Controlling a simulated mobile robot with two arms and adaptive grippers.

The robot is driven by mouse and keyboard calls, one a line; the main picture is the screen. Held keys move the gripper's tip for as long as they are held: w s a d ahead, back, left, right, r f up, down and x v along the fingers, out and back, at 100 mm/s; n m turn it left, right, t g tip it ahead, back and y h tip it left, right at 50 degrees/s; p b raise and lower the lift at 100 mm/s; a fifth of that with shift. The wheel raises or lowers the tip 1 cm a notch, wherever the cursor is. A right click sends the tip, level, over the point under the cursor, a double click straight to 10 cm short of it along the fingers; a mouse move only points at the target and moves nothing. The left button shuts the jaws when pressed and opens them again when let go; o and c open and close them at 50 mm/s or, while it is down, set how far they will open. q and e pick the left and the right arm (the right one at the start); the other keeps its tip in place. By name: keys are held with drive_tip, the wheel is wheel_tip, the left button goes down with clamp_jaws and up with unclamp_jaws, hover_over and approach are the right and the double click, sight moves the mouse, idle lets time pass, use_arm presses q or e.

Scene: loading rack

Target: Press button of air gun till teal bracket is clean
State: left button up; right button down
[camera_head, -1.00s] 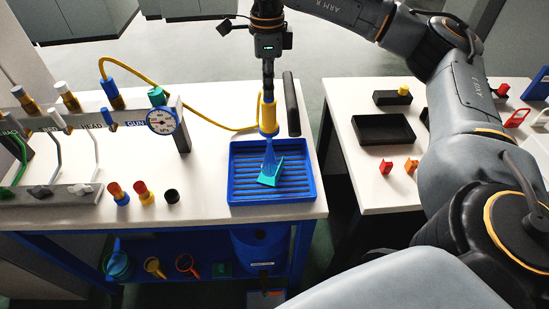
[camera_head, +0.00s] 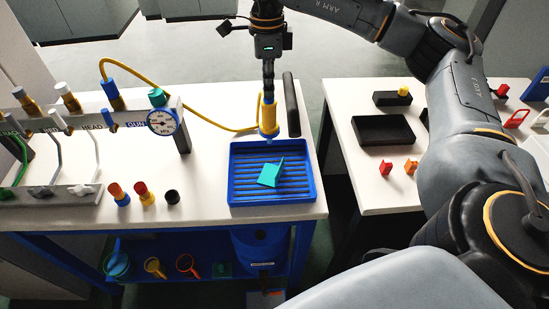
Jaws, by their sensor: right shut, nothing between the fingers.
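The teal bracket (camera_head: 270,176) lies on the slats of the blue tray (camera_head: 234,190) on the left table. It looks plain teal; I cannot make out any dirt on it. The air gun (camera_head: 268,118), with a yellow body and a blue nozzle end, hangs upright above the tray, apart from the bracket. No blue spray shows below it. My right gripper (camera_head: 268,82) is directly above the air gun, shut, its fingertips at the gun's top. The button itself is hidden. My left gripper is not in view.
A yellow hose (camera_head: 200,115) runs from the valve rack to the gun. A pressure gauge (camera_head: 161,122) sits at the rack's right end. A dark bar (camera_head: 291,104) stands beside the gun. The right table holds a black tray (camera_head: 383,130) and small red and orange parts.

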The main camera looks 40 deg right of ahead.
wheel_tip(320, 180, up, 6)
drive_tip(key=p, duration=0.3)
drive_tip(key=shift+w+f, duration=0.1)
idle(0.3)
